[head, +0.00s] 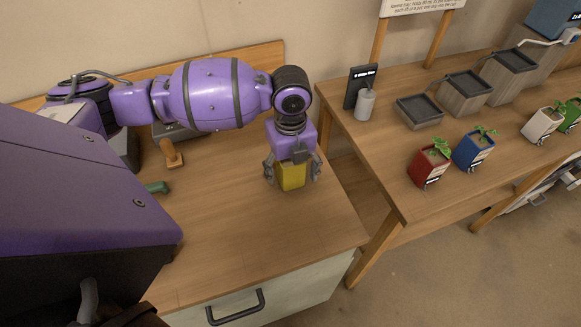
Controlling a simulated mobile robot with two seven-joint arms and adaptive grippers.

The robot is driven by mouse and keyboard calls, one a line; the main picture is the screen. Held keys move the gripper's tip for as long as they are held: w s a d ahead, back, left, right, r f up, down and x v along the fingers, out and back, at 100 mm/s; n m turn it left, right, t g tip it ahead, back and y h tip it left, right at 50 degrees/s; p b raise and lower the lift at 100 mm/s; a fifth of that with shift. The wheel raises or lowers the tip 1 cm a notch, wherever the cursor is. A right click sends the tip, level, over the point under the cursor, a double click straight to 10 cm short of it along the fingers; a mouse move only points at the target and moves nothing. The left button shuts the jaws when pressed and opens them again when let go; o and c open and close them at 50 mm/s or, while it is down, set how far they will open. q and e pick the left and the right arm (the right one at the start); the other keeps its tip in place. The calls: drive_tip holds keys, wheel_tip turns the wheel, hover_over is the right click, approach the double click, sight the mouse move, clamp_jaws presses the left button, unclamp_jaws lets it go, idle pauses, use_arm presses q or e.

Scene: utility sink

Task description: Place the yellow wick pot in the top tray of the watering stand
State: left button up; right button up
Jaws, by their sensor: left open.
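The yellow wick pot (291,179) stands on the wooden counter on the left, near its right end. My left gripper (292,174) points down over it, with one finger on each side of the pot. Its jaws are open, and the gripper body hides the pot's top. The watering stand, on the right-hand table, is a row of grey-brown steps with dark trays, rising to the right. The low tray (418,107), a middle tray (467,83) and a higher tray (515,60) show. The highest part is partly cut off at the upper right. My right gripper is not in view.
Red (425,168), blue (471,152) and white (540,124) pots with plants stand before the stand, with a green pot (572,113) beyond. A grey bottle (365,104) and dark sign (357,82) stand left of it. A gap separates counter and table.

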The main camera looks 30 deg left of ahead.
use_arm(q)
drive_tip(key=c, duration=1.4)
drive_tip(key=shift+c, duration=0.8)
drive_tip(key=shift+r, duration=0.15)
